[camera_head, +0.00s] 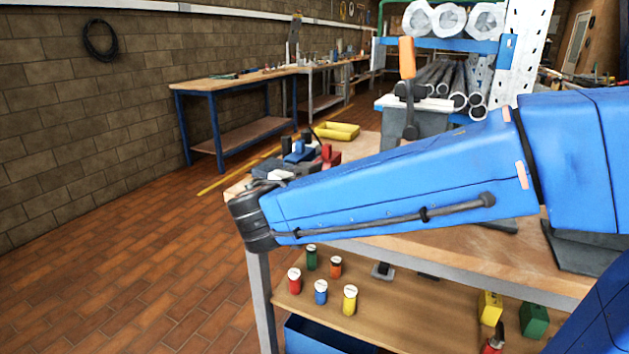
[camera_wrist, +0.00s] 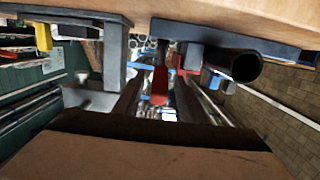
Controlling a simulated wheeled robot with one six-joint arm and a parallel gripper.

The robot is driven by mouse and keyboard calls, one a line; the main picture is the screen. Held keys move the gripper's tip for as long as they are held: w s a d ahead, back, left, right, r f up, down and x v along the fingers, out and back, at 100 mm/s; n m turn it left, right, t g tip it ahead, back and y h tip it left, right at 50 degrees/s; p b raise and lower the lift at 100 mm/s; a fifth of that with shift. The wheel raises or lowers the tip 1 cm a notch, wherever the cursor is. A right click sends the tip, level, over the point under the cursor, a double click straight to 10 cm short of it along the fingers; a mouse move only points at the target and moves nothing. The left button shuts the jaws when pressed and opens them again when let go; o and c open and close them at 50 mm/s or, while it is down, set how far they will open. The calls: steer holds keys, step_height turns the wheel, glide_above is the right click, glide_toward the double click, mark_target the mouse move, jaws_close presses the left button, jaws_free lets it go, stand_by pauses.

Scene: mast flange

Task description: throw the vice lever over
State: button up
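A lever with an orange handle (camera_head: 406,57) stands upright on a dark grey vice-like block (camera_head: 428,122) on the bench, behind my blue arm in the head view. My arm crosses that view and hides part of the bench; my gripper does not show there. In the wrist view my gripper (camera_wrist: 157,95) shows as two dark fingers with a gap between them, open. A red piece (camera_wrist: 159,86) appears in line with the gap, beyond the fingers; I cannot tell whether it is the lever handle. No contact is visible.
The wooden bench top (camera_head: 375,245) lies under my arm. Small red (camera_head: 328,156) and blue (camera_head: 297,150) tools and a yellow tray (camera_head: 337,131) are near its far left. Pipes (camera_head: 460,85) lie on a rack behind the lever. A dark tube (camera_wrist: 240,65) is right in the wrist view.

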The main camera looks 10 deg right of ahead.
steer(key=v, duration=1.7)
steer(key=shift+s, duration=0.1)
